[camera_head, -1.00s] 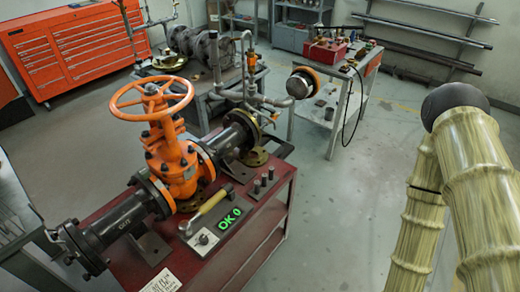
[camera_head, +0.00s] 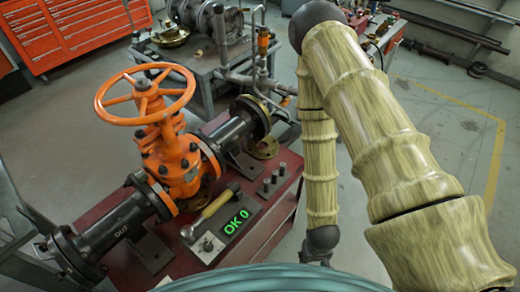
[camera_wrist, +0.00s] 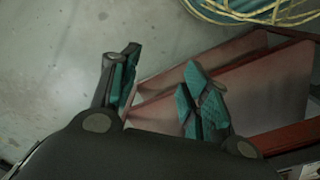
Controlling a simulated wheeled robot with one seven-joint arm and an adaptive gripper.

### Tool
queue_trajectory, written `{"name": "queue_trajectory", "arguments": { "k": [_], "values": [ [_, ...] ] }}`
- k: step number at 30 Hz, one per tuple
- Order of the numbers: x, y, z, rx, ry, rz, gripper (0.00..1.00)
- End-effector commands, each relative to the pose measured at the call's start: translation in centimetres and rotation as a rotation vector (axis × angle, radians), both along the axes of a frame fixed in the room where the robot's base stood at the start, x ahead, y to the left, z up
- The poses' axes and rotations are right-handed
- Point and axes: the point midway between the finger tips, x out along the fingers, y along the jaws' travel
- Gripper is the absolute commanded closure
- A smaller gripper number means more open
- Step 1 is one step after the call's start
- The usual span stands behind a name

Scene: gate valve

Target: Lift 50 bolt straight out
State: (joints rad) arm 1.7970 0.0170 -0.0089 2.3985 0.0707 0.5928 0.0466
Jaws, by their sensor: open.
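The orange gate valve (camera_head: 172,150) with its handwheel (camera_head: 146,93) stands in a dark pipe run on a red bench (camera_head: 285,160). Dark bolts show around its flanges, and several dark cylindrical pieces (camera_head: 271,182) stand upright beside the display. I cannot tell which is the 50 bolt; no such number is readable. My gripper (camera_head: 318,260) hangs low off the bench's right side, clear of the valve and the upright pieces. In the wrist view my gripper (camera_wrist: 161,78) has its teal-padded fingers apart with nothing between them.
In the wrist view, reddish bench panels (camera_wrist: 240,85) lie beyond the fingers. A grey table (camera_head: 210,58) with pipework stands behind. Open floor (camera_head: 440,150) lies right.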

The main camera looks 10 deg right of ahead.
Motion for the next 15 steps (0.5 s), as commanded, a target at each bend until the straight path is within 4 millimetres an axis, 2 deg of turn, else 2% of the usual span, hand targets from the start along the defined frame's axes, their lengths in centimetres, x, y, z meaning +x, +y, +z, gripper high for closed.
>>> {"name": "queue_trajectory", "arguments": {
  "k": [1,4,8,12,15],
  "values": [
    [2.5,-0.4,0.2,-0.023,-0.01,-0.034,0.54],
    [7.7,-1.1,1.0,-0.067,-0.013,-0.145,0.54],
    [15.0,-1.0,3.4,-0.095,-0.023,-0.316,0.54],
    [22.5,0.2,7.4,-0.079,-0.034,-0.506,0.54],
    [26.8,1.6,10.4,-0.046,-0.037,-0.616,0.54]
  ]
}}
